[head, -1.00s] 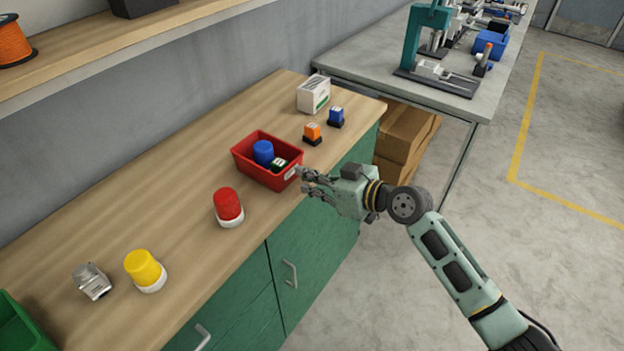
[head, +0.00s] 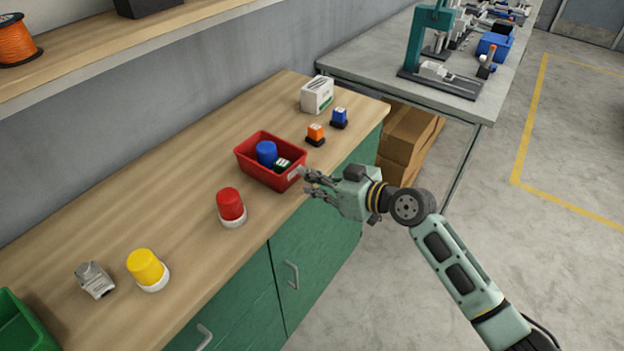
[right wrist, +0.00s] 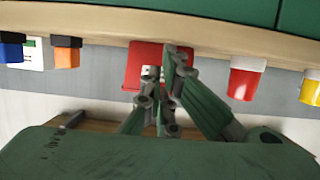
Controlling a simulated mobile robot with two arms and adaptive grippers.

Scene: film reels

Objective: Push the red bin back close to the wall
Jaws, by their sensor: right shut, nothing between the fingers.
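The red bin (head: 259,173) sits on the wooden counter (head: 190,170) near its front edge, with bare wood between it and the grey wall (head: 190,106). A blue-topped item (head: 267,152) and a dark green item (head: 283,165) are inside it. My right gripper (head: 306,184) is shut and empty at the bin's front right side, close to its pale label. The right wrist view shows the fingers (right wrist: 165,76) in front of the bin (right wrist: 143,60), partly covering it; I cannot tell whether they touch. My left gripper is out of view.
A red-capped container (head: 231,205) and a yellow-capped one (head: 147,268) stand left of the bin. An orange item (head: 315,133), a blue item (head: 339,117) and a white box (head: 317,95) stand to its right. A wooden shelf (head: 120,62) overhangs the back.

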